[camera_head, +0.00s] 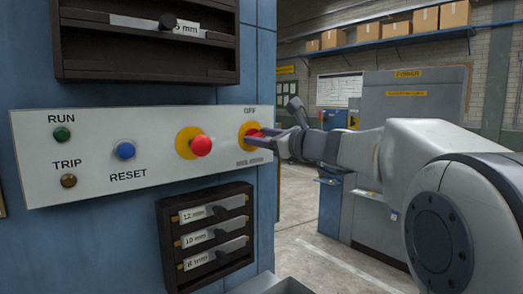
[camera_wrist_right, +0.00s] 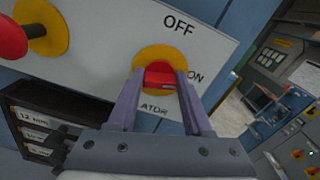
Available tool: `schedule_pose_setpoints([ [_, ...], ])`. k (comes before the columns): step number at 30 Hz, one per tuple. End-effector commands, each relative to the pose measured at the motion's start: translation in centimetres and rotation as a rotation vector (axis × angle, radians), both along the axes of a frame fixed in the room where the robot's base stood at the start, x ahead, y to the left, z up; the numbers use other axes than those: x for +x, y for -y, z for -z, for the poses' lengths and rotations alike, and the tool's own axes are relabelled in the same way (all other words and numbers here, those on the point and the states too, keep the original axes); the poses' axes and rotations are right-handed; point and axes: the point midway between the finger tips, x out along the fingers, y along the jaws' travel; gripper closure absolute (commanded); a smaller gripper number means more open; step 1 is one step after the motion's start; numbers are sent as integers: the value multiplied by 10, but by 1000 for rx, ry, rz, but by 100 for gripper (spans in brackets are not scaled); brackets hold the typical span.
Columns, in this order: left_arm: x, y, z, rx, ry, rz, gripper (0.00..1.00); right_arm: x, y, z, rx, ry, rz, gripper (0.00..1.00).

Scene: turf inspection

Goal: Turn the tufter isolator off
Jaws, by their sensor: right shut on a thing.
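The isolator is a red handle (camera_wrist_right: 159,76) on a yellow disc (camera_wrist_right: 152,56), at the right end of a pale control panel (camera_head: 110,184). "OFF" is printed above it and "ON" to its right. My right gripper (camera_wrist_right: 160,86) is shut on the red handle, one finger on each side. In the wrist view the handle looks roughly level, towards the "ON" side; its exact angle is hard to tell. My left gripper is not in view.
Left of the isolator is a red mushroom button (camera_head: 201,146) on a yellow disc, close to my gripper. A blue reset button (camera_head: 125,150) and RUN and TRIP lamps are further left. A dark rack (camera_head: 205,238) of labelled gauges hangs below. A grey power cabinet (camera_head: 408,110) stands behind my right arm.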

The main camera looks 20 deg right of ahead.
Motion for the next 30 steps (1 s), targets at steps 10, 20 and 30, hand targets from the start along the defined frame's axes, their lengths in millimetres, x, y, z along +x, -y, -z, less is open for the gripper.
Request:
schedule_pose_setpoints([
  [10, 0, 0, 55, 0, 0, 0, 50, 0, -1, 7, -313, 115, 2, 100],
  [20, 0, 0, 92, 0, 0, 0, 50, -1, -2, 7, -608, 222, 1, 100],
  [30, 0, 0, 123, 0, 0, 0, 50, -1, -3, 7, -901, 327, 1, 100],
])
